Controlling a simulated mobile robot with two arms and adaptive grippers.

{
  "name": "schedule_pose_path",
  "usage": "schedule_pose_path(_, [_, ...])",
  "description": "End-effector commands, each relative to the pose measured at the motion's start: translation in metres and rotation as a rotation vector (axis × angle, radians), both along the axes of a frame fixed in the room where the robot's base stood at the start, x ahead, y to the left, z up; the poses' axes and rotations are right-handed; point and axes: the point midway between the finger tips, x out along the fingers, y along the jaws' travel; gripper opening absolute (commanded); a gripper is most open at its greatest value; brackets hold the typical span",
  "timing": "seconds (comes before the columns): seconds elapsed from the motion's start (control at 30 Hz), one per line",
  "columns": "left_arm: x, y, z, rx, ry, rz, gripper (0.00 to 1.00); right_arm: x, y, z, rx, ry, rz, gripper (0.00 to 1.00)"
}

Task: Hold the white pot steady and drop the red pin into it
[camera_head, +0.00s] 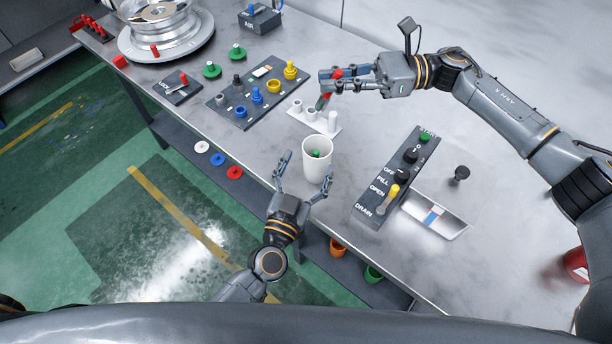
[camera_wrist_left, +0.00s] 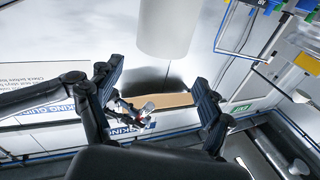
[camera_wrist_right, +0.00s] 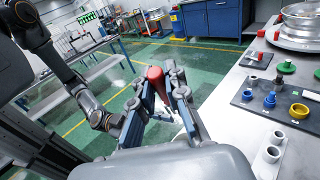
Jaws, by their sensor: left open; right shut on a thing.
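The white pot (camera_head: 317,166) stands upright near the front edge of the table, with something green inside it. My left gripper (camera_head: 306,171) is open at the near side of the pot, one finger to its left and one by its lower right. In the left wrist view the pot (camera_wrist_left: 168,28) shows ahead, between and beyond the spread fingers. My right gripper (camera_head: 326,81) is shut on the red pin (camera_head: 337,74), above the table and behind the pot. The pin (camera_wrist_right: 155,74) also shows between the fingers in the right wrist view. Its lower end is partly hidden.
A white holder (camera_head: 325,126) with several cups stands just behind the pot. A dark control panel (camera_head: 376,208) is to the right, with a tray (camera_head: 437,213) beside it. A board with coloured pegs (camera_head: 222,104) is to the left. Clear table lies between board and pot.

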Motion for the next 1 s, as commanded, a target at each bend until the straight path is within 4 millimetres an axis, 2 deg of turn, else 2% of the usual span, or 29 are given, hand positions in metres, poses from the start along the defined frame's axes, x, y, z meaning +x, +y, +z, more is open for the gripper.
schedule_pose_path(0.1, [-0.010,0.002,-0.019,-0.068,0.086,0.015,0.80,0.000,0.000,0.001,0.001,-0.001,0.000,0.00])
schedule_pose_path(0.27, [-0.005,0.000,-0.026,-0.093,0.115,0.020,0.80,0.000,0.000,0.001,0.001,-0.001,0.000,0.00])
schedule_pose_path(0.7, [0.071,-0.022,-0.025,-0.089,0.111,0.018,0.80,0.000,0.000,0.001,0.001,-0.001,0.000,0.00])
schedule_pose_path(0.8, [0.085,-0.026,-0.025,-0.089,0.109,0.018,0.80,0.000,0.000,0.001,0.001,-0.001,0.000,0.00])
schedule_pose_path(1.0, [0.100,-0.030,-0.025,-0.089,0.111,0.018,0.80,0.000,0.000,0.001,0.001,-0.001,0.000,0.00])
